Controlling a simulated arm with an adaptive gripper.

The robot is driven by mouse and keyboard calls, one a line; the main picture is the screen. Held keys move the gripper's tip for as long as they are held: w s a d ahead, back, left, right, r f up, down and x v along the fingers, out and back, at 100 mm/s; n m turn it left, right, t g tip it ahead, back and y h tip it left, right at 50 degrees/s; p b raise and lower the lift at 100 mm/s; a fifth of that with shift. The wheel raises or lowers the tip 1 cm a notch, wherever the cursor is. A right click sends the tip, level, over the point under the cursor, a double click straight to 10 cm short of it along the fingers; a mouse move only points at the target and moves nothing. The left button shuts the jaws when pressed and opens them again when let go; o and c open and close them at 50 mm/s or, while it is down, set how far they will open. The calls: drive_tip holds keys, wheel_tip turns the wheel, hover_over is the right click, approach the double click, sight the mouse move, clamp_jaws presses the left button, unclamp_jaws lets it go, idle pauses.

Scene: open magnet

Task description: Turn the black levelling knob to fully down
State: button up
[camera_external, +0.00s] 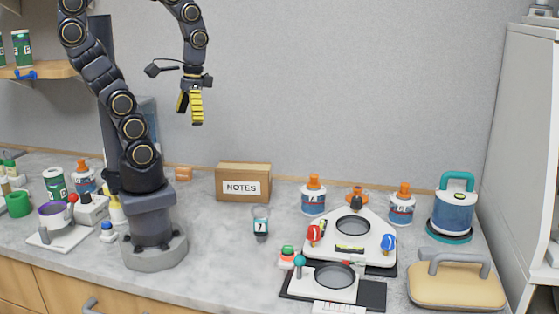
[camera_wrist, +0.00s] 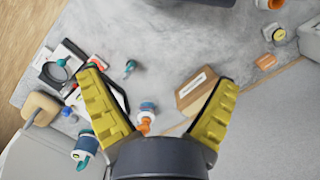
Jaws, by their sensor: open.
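A white triangular levelling plate (camera_external: 353,236) with a round dark-rimmed opening stands on the right part of the counter. A small black knob (camera_external: 356,201) sits at its back corner, in front of an orange-capped bottle. A red knob (camera_external: 314,234) is at its left corner and a blue knob (camera_external: 388,243) at its right corner. My gripper (camera_external: 196,108) hangs high in the air, well left of the plate and far from the knob. In the wrist view my gripper (camera_wrist: 158,84) is open and empty, with yellow fingers wide apart. The left finger partly hides the plate there.
A NOTES box (camera_external: 243,183) stands at the back, left of the plate. Bottles (camera_external: 313,195) (camera_external: 401,205) stand behind the plate. A teal-lidded jar (camera_external: 454,208) and a tan handled block (camera_external: 456,283) are at right. A black tray (camera_external: 371,295) lies in front.

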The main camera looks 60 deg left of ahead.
drive_tip(key=shift+w+d, duration=0.1)
drive_tip(key=shift+d, duration=0.1)
drive_tip(key=shift+c, duration=1.2)
drive_tip(key=w+d+n+h, duration=0.2)
drive_tip(key=w+d+n, duration=0.3)
drive_tip(key=w+d, duration=0.55)
drive_tip(key=w+d+n+h, duration=0.2)
drive_tip(key=w+d+n, duration=0.4)
drive_tip(key=w, duration=0.8)
drive_tip(key=n+t+y, duration=0.2)
drive_tip(key=n+y, duration=0.2)
drive_tip(key=n, duration=1.2)
hover_over(358, 199)
drive_tip(key=f, duration=1.6)
drive_tip(key=shift+s+d+f, duration=0.15)
drive_tip(key=shift+d+f, duration=0.15)
drive_tip(key=shift+d, duration=0.1)
drive_tip(key=shift+w+a+f+n, duration=0.25)
drive_tip(key=shift+a+f+n, duration=0.05)
drive_tip(key=shift+a, duration=0.1)
wheel_tip(358, 199, down, 8)
drive_tip(key=shift+r, duration=0.25)
